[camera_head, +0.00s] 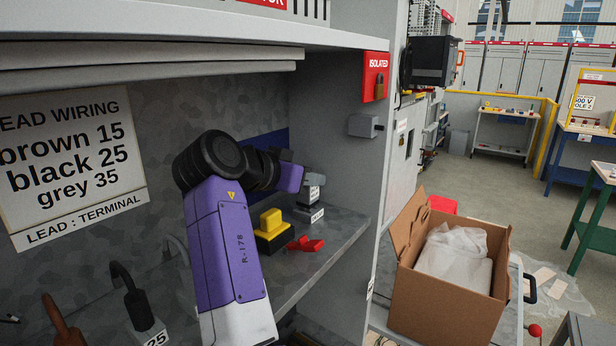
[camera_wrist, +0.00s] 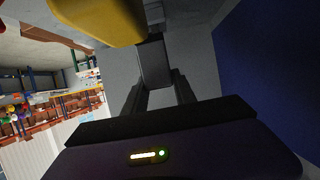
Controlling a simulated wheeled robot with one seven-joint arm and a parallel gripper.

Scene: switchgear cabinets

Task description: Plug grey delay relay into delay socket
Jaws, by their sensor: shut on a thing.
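My gripper (camera_wrist: 156,95) is shut on the grey delay relay (camera_wrist: 153,63), a plain grey block between its two fingers in the wrist view. In the head view the relay (camera_head: 314,181) shows at the end of my purple arm, over the right end of the cabinet shelf. Directly below it is a dark base with a small white label (camera_head: 317,214), seemingly the delay socket (camera_head: 301,211); the label is too small to read. Relay and base look very close. I cannot tell whether the relay is seated or just above. My fingers are mostly hidden in the head view.
A yellow block on a black base (camera_head: 272,223) stands just left of the socket; the yellow block also fills the wrist view's top (camera_wrist: 95,20). A red piece (camera_head: 306,244) lies on the shelf in front. The cabinet side wall (camera_head: 340,165) is close on the right.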

